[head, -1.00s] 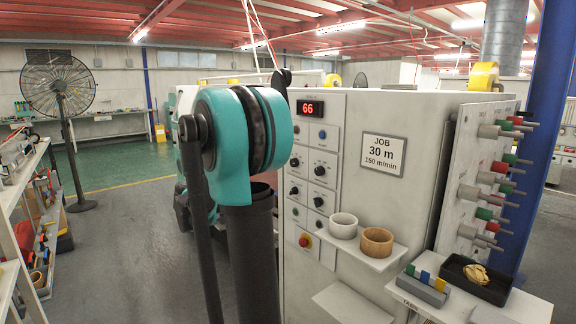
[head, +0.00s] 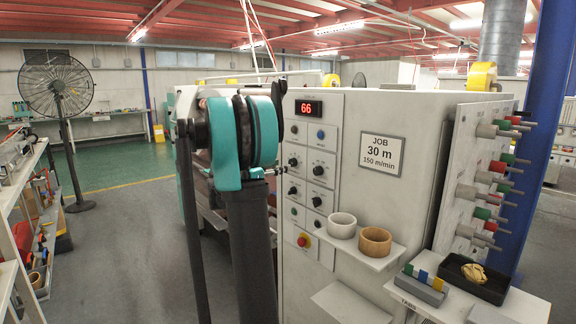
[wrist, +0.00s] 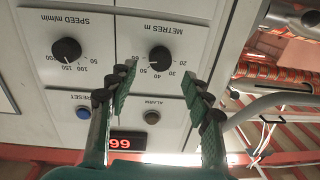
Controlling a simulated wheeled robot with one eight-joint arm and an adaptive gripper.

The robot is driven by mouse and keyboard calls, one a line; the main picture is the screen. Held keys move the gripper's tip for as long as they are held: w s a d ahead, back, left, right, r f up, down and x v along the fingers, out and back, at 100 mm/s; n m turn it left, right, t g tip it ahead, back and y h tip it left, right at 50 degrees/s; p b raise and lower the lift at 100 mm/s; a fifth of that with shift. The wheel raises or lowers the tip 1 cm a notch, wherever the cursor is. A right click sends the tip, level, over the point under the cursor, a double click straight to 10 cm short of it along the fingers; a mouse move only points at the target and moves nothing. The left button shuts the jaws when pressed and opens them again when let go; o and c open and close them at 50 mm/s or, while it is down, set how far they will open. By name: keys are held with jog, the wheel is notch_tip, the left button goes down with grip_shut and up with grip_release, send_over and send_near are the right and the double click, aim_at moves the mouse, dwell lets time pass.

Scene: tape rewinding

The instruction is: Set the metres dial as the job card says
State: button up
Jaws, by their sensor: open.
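The metres dial (wrist: 159,58) is a black round knob on a pale panel, upside down in the wrist view. Its scale has numbers from 20 to 60; I cannot tell for certain which one its mark points at. My gripper (wrist: 160,72) is open, its green fingers on either side of the dial in the picture and no contact visible. In the head view the dial (head: 293,162) is beside my arm, which hides most of my gripper. The job card (head: 380,153) reads 30 m and 150 m/min. The red display (head: 309,108) reads 66.
The speed dial (wrist: 66,51) is beside the metres dial. The blue reset button (wrist: 83,112) and the alarm lamp (wrist: 152,117) are near the fingers. A red stop button (head: 304,240) is lower down. A shelf holds a white ring (head: 342,226) and a brown ring (head: 375,242).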

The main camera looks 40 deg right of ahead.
aim_at(291, 163)
jog(key=shift+w+d, duration=0.2)
jog(key=shift+d, duration=1.1)
jog(key=shift+w+d, duration=0.15)
jog(key=shift+d, duration=1.1)
jog(key=shift+c, duration=0.6)
grip_shut()
